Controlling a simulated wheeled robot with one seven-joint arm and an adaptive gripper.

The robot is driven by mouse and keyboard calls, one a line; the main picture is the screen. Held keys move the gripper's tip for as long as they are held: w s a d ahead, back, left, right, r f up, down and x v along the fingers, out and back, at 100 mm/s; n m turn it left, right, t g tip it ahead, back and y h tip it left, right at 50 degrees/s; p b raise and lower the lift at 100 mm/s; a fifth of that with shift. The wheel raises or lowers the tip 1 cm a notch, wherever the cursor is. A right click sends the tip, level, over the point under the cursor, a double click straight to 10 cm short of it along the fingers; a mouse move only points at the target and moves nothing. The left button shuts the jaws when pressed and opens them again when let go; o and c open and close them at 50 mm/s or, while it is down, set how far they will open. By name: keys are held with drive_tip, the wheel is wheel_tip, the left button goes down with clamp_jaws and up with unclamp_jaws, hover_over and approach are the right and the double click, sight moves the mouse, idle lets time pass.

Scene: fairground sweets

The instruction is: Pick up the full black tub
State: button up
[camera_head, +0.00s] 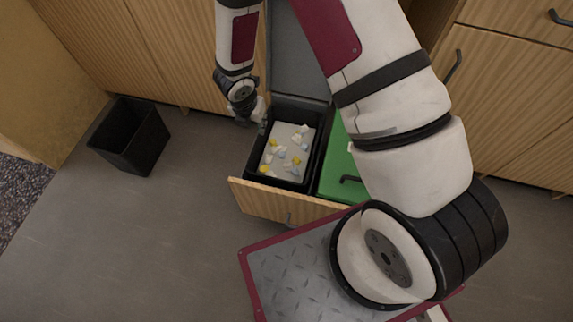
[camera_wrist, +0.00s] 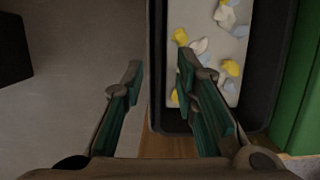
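The full black tub (camera_head: 297,111) stands in an open drawer. It holds a grey-white fill with several small yellow, white and pale blue pieces on top. In the wrist view the tub (camera_wrist: 262,70) fills the right half, its long left wall running up the middle. My gripper (camera_head: 257,113) is at the tub's back left corner in the head view. In the wrist view my gripper (camera_wrist: 158,72) is open, one finger outside the left wall and one over the inner side. I cannot tell whether the fingers touch the wall.
A green-lidded bin (camera_head: 337,160) with a dark handle stands right beside the tub. The wooden drawer front (camera_head: 265,202) closes off the near side. An empty-looking black bin (camera_head: 131,140) stands on the floor at left. Wooden cabinets (camera_head: 160,55) line the back. Floor between is clear.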

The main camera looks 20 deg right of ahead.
sight(260, 136)
drive_tip(key=b+x, duration=0.1)
drive_tip(key=x, duration=0.2)
drive_tip(key=shift+w+f, duration=0.15)
drive_tip(key=shift+f, duration=0.2)
drive_tip(key=b+x, duration=0.3)
drive_tip(key=x, duration=0.2)
drive_tip(key=shift+f, duration=0.15)
clamp_jaws()
